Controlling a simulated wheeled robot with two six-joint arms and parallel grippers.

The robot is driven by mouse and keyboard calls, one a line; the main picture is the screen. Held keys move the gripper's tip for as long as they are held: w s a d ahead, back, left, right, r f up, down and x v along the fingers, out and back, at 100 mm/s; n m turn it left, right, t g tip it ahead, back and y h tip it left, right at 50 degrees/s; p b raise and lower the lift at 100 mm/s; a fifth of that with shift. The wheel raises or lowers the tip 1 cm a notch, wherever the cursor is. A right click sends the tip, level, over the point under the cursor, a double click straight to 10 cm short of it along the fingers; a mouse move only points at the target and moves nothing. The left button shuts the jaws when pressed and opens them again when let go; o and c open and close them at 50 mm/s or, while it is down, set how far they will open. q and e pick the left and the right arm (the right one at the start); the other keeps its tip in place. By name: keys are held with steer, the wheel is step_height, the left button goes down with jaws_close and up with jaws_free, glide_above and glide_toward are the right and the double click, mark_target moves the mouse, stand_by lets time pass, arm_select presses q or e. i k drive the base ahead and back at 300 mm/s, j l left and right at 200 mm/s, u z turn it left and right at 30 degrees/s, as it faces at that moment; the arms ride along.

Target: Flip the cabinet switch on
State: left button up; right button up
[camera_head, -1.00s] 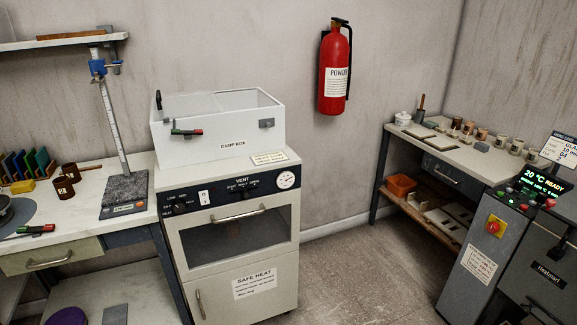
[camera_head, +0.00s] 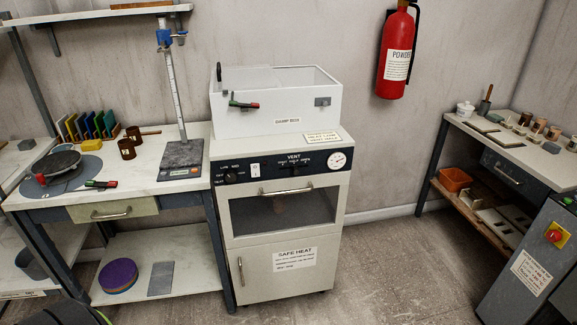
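The cabinet (camera_head: 285,220) is a white unit labelled SAFE HEAT, with a glass-fronted oven door (camera_head: 283,210) and a lower door, both closed. A dark control panel (camera_head: 225,172) runs across its top front. A small white rocker switch (camera_head: 256,170) sits on the panel, left of the VENT slider (camera_head: 293,170) and right of a dark knob (camera_head: 231,178). The switch is too small to tell which side is pressed. A round white dial (camera_head: 338,160) is at the panel's right end. Neither of my grippers is in view.
A white damp box (camera_head: 275,118) stands on the cabinet. A workbench (camera_head: 110,200) with a scale (camera_head: 182,160) adjoins on the left. The floor (camera_head: 385,270) to the right is clear, up to a far bench and a grey machine (camera_head: 525,270). A red extinguisher (camera_head: 396,60) hangs behind.

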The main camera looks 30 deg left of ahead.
mark_target(255, 171)
steer(key=u, duration=1.3)
